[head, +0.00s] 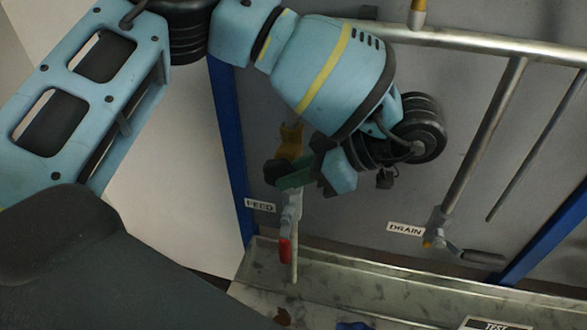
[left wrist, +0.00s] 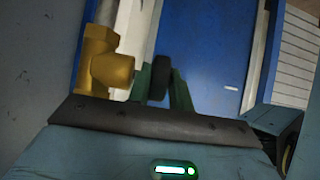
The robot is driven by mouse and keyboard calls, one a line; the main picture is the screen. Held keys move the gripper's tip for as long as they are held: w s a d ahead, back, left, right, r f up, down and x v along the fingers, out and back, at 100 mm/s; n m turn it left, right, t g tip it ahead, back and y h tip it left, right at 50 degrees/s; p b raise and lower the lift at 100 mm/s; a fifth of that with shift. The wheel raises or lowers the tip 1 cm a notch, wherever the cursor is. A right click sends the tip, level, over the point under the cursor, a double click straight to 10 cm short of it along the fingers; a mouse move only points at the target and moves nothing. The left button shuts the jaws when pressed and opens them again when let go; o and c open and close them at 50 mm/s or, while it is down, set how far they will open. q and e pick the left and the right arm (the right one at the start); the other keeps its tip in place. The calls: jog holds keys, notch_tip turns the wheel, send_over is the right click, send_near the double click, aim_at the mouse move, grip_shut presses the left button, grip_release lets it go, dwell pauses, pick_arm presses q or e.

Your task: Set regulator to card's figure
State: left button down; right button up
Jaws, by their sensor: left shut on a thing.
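The brass regulator body (head: 291,138) is on the feed line at the grey panel, partly hidden behind my left arm. It also shows at the left of the left wrist view (left wrist: 108,72). Its dark round knob (head: 272,172) sits at the tips of my left gripper (head: 287,179). In the left wrist view the knob (left wrist: 160,76) is between the two green fingers, and the gripper is shut on it. A card headed TEST (head: 495,325) is cut off at the bottom edge, and its figure is not visible. No gauge reading can be made out. My right gripper is not in view.
Below the regulator hangs a valve with a red handle (head: 285,250), beside the FEED label (head: 260,206). A DRAIN label (head: 405,229) and a dark-handled valve (head: 483,257) are at right. A metal tray (head: 370,277) runs below. Blue posts (head: 228,140) flank the panel.

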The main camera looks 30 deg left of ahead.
pick_arm(q)
jog(key=shift+f+y, duration=0.15)
jog(key=shift+y, duration=0.35)
jog(key=c, duration=1.5)
grip_release()
jog(key=shift+c, duration=0.2)
jog(key=shift+d, duration=0.1)
jog(key=shift+d, duration=0.1)
jog(key=v, duration=0.7)
jog(key=shift+d+b, duration=0.25)
jog(key=shift+b, duration=0.15)
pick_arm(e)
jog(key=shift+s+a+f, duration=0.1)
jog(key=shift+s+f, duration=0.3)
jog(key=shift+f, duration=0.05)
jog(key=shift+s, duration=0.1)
